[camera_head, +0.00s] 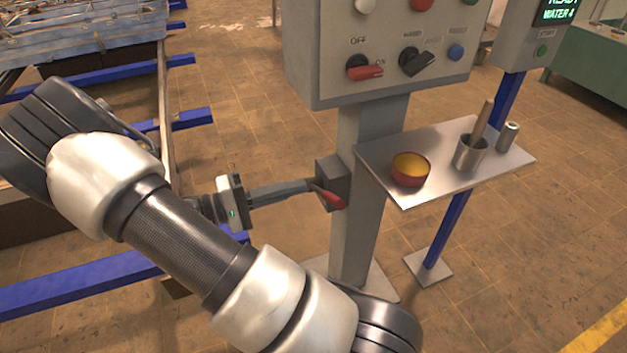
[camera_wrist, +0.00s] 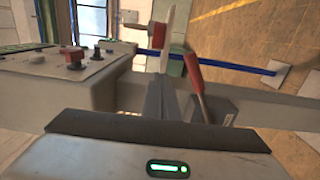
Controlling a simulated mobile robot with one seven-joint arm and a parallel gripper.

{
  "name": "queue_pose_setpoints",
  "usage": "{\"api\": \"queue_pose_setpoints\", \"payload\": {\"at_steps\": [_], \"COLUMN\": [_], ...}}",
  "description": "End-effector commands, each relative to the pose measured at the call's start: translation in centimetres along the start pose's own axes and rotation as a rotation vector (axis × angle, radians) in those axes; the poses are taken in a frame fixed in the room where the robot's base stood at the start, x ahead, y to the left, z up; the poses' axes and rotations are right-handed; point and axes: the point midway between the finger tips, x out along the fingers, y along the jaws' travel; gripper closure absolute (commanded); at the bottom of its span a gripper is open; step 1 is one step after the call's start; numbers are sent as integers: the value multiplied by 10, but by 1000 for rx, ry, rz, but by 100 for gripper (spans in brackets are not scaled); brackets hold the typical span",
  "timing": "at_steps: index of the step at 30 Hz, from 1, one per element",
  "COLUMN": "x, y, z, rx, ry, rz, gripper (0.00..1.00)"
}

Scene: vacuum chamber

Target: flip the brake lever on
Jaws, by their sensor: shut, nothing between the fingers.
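The brake lever (camera_head: 331,200) has a red handle and sits on a small grey box on the side of the grey post. In the head view the handle points down and to the right. My gripper (camera_head: 312,187) reaches in from the left, its fingers shut and empty, with the tips at or very near the lever's base end. In the wrist view the red lever (camera_wrist: 193,72) stands just right of my shut fingers (camera_wrist: 165,92). I cannot tell whether they touch. The lever's mount is partly hidden behind the fingers.
A grey control panel (camera_head: 390,75) with knobs and buttons is above on the post (camera_head: 352,245). A metal shelf (camera_head: 425,185) right of the post holds a red-and-yellow bowl (camera_head: 408,169), a mortar (camera_head: 470,153) and a small cylinder (camera_head: 508,136). Blue rails (camera_head: 90,283) lie left.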

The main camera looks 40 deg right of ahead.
Motion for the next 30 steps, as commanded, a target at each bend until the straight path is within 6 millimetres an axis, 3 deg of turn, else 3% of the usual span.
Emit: {"api": "queue_pose_setpoints", "payload": {"at_steps": [3,9,26,30], "x": [-21,-38,-39,-35], "y": [2,3,4,9], "z": [0,0,0,8], "rx": [0,1,1,-22], "ry": [3,1,-1,-43], "rz": [1,1,-2,-88], "gripper": [100,100,100,100]}}
